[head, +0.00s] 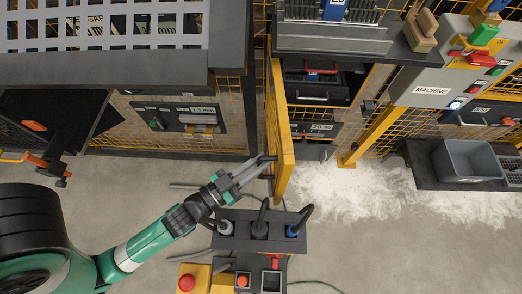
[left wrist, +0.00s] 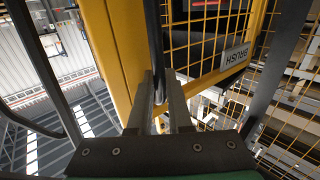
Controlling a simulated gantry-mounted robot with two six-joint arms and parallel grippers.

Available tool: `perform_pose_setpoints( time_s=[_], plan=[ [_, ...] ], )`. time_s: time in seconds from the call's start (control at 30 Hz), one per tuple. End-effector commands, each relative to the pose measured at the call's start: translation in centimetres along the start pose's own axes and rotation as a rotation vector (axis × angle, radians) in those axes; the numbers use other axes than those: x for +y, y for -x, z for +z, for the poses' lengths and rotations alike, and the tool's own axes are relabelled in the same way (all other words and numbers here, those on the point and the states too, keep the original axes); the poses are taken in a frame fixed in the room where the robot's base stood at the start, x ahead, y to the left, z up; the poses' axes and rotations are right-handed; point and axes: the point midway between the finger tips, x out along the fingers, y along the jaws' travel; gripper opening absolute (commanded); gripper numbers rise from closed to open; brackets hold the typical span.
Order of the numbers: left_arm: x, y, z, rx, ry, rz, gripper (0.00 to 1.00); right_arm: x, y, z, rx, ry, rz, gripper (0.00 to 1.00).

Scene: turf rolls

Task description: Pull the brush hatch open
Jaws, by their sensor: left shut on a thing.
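The brush hatch (head: 281,130) is a yellow-framed mesh door. In the head view it shows nearly edge-on and stands out from the machine front, swung open. In the left wrist view its yellow frame (left wrist: 108,50) and mesh fill the middle, with a label reading BRUSH (left wrist: 236,60) seen upside down. My left gripper (head: 266,162) is at the lower left side of the hatch. In the wrist view its two fingers (left wrist: 160,92) are shut around a dark upright bar handle (left wrist: 152,40) beside the frame. My right gripper is in neither view.
Behind the hatch is a bay with dark drawers (head: 318,90). A yellow post (head: 372,135) stands to the right. White powder (head: 350,190) covers the floor there. A grey bin (head: 468,160) is at the right.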

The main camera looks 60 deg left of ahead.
Motion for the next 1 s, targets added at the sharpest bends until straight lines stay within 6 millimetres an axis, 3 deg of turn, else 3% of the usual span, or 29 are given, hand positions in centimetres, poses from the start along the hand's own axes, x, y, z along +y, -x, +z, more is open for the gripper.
perform_pose_setpoints(
  time_s=[0.43, 0.47, 0.6, 1.0],
  plan=[
    [-0.16, 0.11, 0.49, -0.014, -0.001, -0.005, 0.0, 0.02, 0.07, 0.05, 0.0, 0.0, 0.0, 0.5],
    [-0.16, 0.11, 0.49, -0.014, -0.001, -0.005, 0.23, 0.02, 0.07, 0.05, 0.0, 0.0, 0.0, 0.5],
    [-0.12, 0.1, 0.37, -0.01, 0.0, -0.004, 0.47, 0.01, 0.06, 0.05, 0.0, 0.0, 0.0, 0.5],
    [0.13, 0.39, 0.38, -0.006, -0.001, 0.004, 0.47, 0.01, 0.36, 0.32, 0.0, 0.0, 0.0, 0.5]
  ],
)
